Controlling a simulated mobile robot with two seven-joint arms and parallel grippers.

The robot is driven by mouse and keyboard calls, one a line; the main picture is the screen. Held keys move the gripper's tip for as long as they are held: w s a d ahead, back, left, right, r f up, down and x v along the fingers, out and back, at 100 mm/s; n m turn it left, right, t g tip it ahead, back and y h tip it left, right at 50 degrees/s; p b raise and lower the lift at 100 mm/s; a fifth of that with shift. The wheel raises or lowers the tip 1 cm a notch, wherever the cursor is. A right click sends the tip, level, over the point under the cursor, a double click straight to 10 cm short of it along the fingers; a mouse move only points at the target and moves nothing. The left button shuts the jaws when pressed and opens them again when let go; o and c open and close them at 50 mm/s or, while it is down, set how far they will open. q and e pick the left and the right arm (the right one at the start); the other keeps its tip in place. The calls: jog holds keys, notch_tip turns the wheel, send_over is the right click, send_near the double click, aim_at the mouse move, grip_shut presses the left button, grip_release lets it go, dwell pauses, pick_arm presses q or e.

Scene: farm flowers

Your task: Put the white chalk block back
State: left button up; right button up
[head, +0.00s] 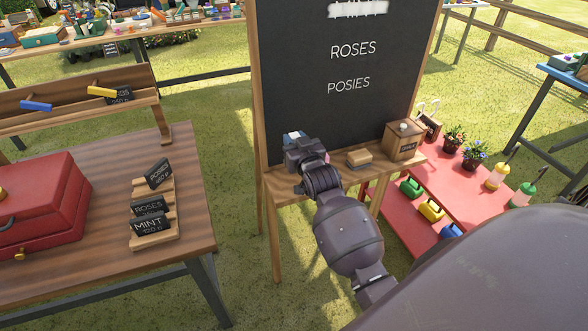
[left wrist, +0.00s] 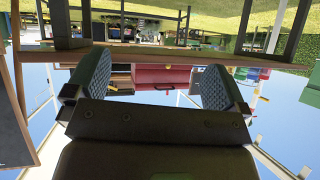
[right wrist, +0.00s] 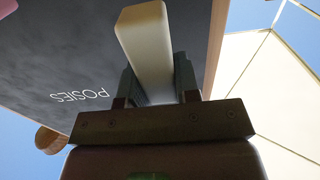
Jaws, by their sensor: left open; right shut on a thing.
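My right gripper (head: 302,152) is at the chalkboard's ledge, in front of the board, left of the wooden chalk box (head: 404,141). In the right wrist view it is shut on a long white chalk block (right wrist: 147,42), which sticks out beyond the fingers toward the board. In the head view, a small white and blue patch (head: 292,136) shows just behind the gripper; I cannot tell if it is the held block. My left gripper (left wrist: 155,85) is open and empty in the left wrist view, and is out of the head view.
The chalkboard (head: 345,60) carries a white smear above ROSES and POSIES. A wooden eraser (head: 360,157) lies on the ledge (head: 350,181). A pink piece (head: 327,157) shows beside my right gripper. A table with a red case (head: 40,205) stands left.

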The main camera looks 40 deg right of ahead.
notch_tip(320, 180, down, 5)
jog(key=shift+r+b, duration=0.2)
jog(key=shift+b, duration=0.15)
jog(key=shift+f, duration=0.65)
notch_tip(320, 180, down, 3)
jog(key=shift+f+b, duration=0.2)
jog(key=shift+b, duration=0.25)
jog(key=shift+f, duration=0.15)
jog(key=o, duration=0.8)
pick_arm(q)
jog(key=shift+s+f, duration=0.1)
jog(key=shift+f, duration=0.85)
pick_arm(e)
jog(key=shift+o, duration=0.6)
